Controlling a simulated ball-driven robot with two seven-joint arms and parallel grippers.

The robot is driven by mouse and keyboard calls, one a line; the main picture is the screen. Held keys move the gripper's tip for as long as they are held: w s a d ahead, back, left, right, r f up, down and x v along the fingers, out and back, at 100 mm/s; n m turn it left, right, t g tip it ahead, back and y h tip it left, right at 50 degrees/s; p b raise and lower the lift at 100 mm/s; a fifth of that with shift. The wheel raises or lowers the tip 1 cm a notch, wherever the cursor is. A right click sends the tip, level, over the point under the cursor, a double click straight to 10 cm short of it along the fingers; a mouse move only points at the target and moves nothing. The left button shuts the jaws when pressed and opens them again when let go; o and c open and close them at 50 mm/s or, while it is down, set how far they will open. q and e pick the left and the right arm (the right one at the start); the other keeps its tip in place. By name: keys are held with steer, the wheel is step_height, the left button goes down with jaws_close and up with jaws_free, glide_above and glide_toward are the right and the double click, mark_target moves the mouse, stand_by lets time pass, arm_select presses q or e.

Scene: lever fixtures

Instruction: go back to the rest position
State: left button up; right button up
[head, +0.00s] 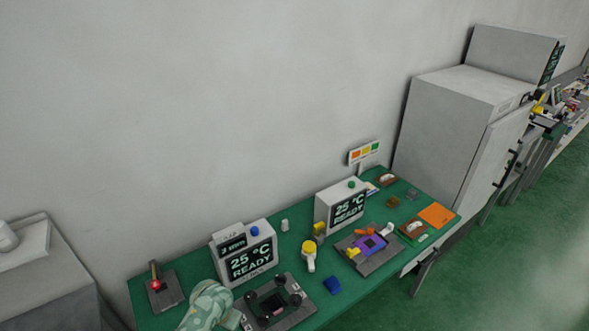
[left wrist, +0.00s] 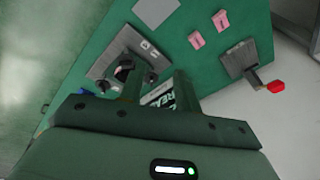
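My left arm comes in at the bottom of the head view, its gripper end (head: 228,316) low over the green table (head: 345,300), left of the black-and-grey fixture (head: 295,313). In the left wrist view the two fingers of my left gripper (left wrist: 158,85) stand apart with nothing held between them. A lever fixture (head: 163,293) with a red knob is at the table's left end; it also shows in the left wrist view (left wrist: 243,60), to the right of the fingers. My right gripper is not in either view.
Two white "25 °C READY" boxes (head: 246,262) (head: 347,206) stand at the table's back. A grey cabinet (head: 455,130) stands beyond.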

arm_select(q)
steer(key=s+a+r+m+t+y, duration=0.15)
steer(key=s+a+r, duration=0.35)
steer(key=s+r, duration=0.5)
steer(key=s+a+r+m+t+y, duration=0.1)
steer(key=s+a+r+t+y, duration=0.15)
steer(key=s+a+r, duration=0.6)
steer(key=s+d+f+g+h+b, duration=0.1)
steer(key=s+d+f+b, duration=0.35)
steer(key=f, duration=1.05)
steer(key=w+d+f+g+h+b, duration=0.1)
steer(key=f+b, duration=0.7)
steer(key=f, duration=0.6)
steer(key=s+d+f+g+h+b, duration=0.1)
steer(key=s+d+f+h+b, duration=0.35)
steer(key=f, duration=1.05)
steer(key=s+a+f+n+g+y+b, duration=0.1)
steer(key=s+f+b, duration=0.6)
steer(key=f, duration=0.5)
steer(key=s+a+f+n+g+b, duration=0.1)
steer(key=s+f+n+b, duration=0.1)
steer(key=s+f+b, duration=0.5)
step_height(320, 180, down, 6)
steer(key=shift+s+a+f+y, duration=0.1)
steer(key=shift+s+a+y, duration=0.2)
steer(key=shift+s, duration=0.75)
steer(key=shift+d, duration=0.1)
